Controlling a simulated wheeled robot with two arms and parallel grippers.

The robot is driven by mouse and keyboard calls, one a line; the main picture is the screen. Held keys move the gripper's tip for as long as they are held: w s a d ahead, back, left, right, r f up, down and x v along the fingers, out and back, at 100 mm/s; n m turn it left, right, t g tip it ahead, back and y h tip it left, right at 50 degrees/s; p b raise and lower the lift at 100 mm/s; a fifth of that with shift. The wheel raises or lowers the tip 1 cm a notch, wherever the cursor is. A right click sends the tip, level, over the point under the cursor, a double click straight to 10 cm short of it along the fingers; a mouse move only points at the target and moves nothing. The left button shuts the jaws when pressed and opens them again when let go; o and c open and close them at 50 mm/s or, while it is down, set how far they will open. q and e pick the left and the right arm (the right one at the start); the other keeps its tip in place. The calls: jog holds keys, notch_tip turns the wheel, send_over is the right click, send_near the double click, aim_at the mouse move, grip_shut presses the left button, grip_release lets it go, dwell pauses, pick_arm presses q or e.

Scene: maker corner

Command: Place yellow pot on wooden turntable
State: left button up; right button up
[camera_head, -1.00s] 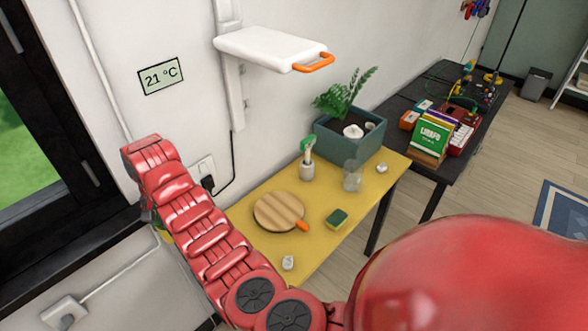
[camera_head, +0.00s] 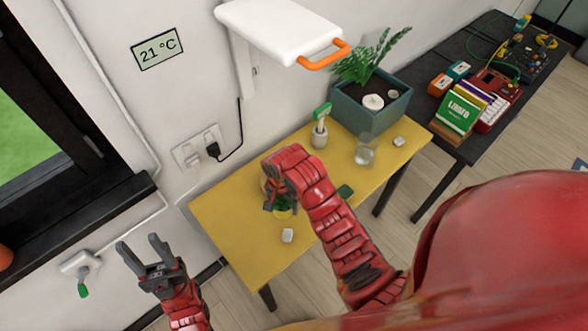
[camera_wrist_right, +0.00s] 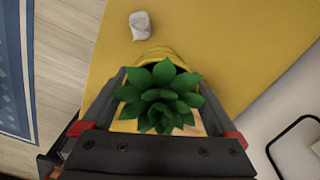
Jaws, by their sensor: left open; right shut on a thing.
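My right gripper (camera_head: 277,203) is shut on the yellow pot (camera_head: 284,204) over the yellow table. In the right wrist view, the pot (camera_wrist_right: 158,54) sits between the two fingers (camera_wrist_right: 160,98), with a green succulent (camera_wrist_right: 158,97) covering most of it. The wooden turntable (camera_head: 264,184) is almost wholly hidden behind my right gripper and arm; only a sliver shows. I cannot tell whether the pot touches it. My left gripper (camera_head: 148,252) is open and empty at the lower left, away from the table.
On the yellow table (camera_head: 225,222) are a small white object (camera_head: 287,236), a brush in a holder (camera_head: 319,132), a glass (camera_head: 365,154) and a teal planter (camera_head: 370,108). The table's left part is clear.

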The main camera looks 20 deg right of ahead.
jog(key=w+d+b, duration=0.1)
jog(key=w+b, duration=0.2)
jog(key=w, duration=0.1)
jog(key=w+d+f+b, duration=0.1)
jog(key=w+d+b, duration=0.1)
jog(key=w+b, duration=0.1)
jog(key=w+d+b, duration=0.1)
jog(key=w+b, duration=0.2)
jog(key=w, duration=0.1)
jog(key=shift+w+d+f, duration=0.3)
jog(key=shift+w+f, duration=0.05)
jog(key=shift+f, duration=0.05)
jog(key=shift+w+d+r+p, duration=0.15)
jog(key=shift+w+r+p, duration=0.05)
jog(key=shift+w, duration=0.2)
jog(key=shift+w+d+r+p, duration=0.15)
jog(key=shift+w+r+p, duration=0.05)
jog(key=shift+w, duration=0.2)
jog(key=shift+w+d+f, duration=0.15)
jog(key=shift+w+d, duration=0.15)
jog(key=shift+w, duration=0.15)
jog(key=shift+f+p, duration=0.2)
jog(key=shift+p, duration=0.35)
jog(key=shift+f+p, duration=0.55)
jog(key=shift+f, duration=1.1)
